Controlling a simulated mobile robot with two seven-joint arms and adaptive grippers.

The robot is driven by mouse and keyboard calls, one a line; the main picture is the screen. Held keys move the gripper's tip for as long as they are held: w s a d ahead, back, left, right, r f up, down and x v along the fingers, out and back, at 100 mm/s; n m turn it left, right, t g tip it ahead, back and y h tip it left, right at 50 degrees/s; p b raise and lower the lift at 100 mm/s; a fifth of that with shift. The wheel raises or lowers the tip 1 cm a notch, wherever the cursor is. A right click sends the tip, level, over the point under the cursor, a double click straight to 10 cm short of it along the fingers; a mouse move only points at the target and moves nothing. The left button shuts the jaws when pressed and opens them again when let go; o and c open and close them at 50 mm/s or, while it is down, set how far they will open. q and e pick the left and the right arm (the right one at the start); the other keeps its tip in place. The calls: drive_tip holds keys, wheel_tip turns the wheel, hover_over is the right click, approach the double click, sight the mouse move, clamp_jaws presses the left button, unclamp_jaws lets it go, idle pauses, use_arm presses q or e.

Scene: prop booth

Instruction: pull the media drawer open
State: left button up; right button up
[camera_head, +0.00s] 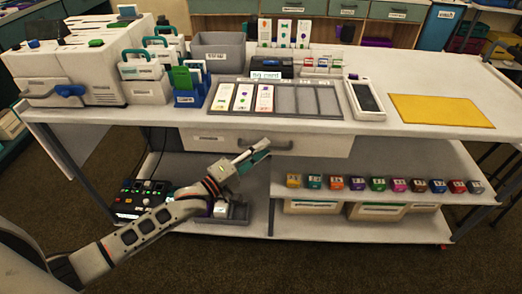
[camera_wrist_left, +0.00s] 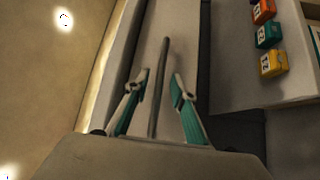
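The media drawer (camera_head: 325,146) is a wide, pale front under the tabletop's front edge, and it looks closed. Its dark bar handle (camera_head: 280,147) runs across the front, and it also shows in the left wrist view (camera_wrist_left: 162,75). My left gripper (camera_head: 256,153) is at the left part of this handle and partly hides it. In the left wrist view its two fingers (camera_wrist_left: 160,83) are apart, one on each side of the handle bar, with visible gaps. Whether the bar is deep between the fingertips is hard to tell. My right gripper is in neither view.
The white tabletop (camera_head: 440,78) above carries a card tray (camera_head: 220,110), a white handheld device (camera_head: 366,98) and a yellow mat (camera_head: 440,110). Several numbered cubes (camera_head: 357,183) stand on the shelf to the right, above bins. A control box (camera_head: 143,195) sits on the lower shelf.

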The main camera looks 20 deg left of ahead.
use_arm(q)
clamp_jaws()
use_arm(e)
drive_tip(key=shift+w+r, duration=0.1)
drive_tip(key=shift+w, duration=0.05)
